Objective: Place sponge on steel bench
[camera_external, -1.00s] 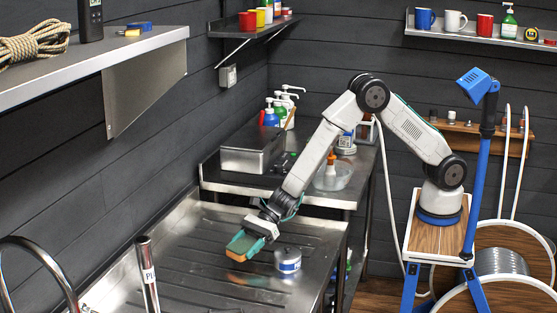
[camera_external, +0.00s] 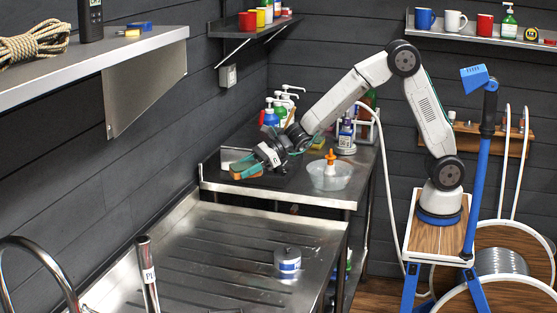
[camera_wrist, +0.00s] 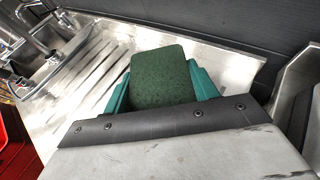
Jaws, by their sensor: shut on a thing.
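My gripper (camera_external: 251,167) is shut on the sponge (camera_external: 246,172), which has a green top and an orange underside. The sponge is over the front left part of the rear steel bench (camera_external: 290,195), near its front edge. I cannot tell if it touches the bench. In the wrist view the green face of the sponge (camera_wrist: 163,76) shows between teal fingers, with the ribbed steel draining board (camera_wrist: 90,75) beyond. The same draining board (camera_external: 185,260) lies in front of the bench in the external view.
A steel box (camera_external: 232,156), partly hidden by my gripper, stands close behind the sponge. Pump bottles (camera_external: 272,115) stand behind.

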